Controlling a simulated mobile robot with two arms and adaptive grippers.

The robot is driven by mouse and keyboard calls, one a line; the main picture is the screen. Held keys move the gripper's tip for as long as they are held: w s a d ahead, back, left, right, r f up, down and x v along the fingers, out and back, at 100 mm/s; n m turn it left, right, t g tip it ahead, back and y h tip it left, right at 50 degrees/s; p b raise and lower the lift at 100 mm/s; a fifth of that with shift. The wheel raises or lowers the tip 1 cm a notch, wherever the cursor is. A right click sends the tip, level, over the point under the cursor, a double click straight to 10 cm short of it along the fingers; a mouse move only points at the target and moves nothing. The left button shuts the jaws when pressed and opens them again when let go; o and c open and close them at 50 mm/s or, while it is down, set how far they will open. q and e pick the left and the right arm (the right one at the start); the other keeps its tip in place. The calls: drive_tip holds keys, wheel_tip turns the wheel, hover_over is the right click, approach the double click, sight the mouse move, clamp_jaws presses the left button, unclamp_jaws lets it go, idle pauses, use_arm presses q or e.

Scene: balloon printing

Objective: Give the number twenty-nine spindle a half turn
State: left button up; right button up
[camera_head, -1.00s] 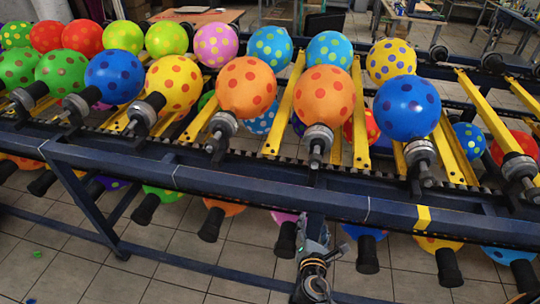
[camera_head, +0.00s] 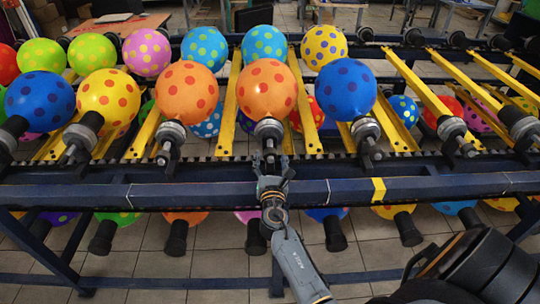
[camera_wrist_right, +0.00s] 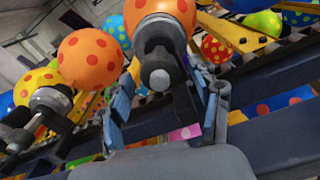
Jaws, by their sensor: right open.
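No spindle numbers are legible, so I cannot tell which is twenty-nine. My right gripper (camera_head: 271,165) is just in front of a grey spindle (camera_head: 269,130) that bears an orange balloon with red dots (camera_head: 267,88). In the right wrist view my open fingers (camera_wrist_right: 163,103) stand to either side of the spindle's round end (camera_wrist_right: 158,76). I cannot tell whether they touch it. The orange balloon (camera_wrist_right: 168,16) is behind the spindle, partly cut off by the picture's top edge. My left gripper is not in view.
A second orange balloon (camera_head: 187,92) is to the left and a blue balloon (camera_head: 346,88) to the right, each on its own spindle. A dark blue rail (camera_head: 425,186) runs across below the spindles. Yellow bars (camera_head: 415,82) lie between rows.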

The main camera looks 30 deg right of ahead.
sight(269, 137)
drive_tip(key=shift+x, duration=1.25)
drive_tip(key=c, duration=1.2)
drive_tip(key=shift+b, duration=0.3)
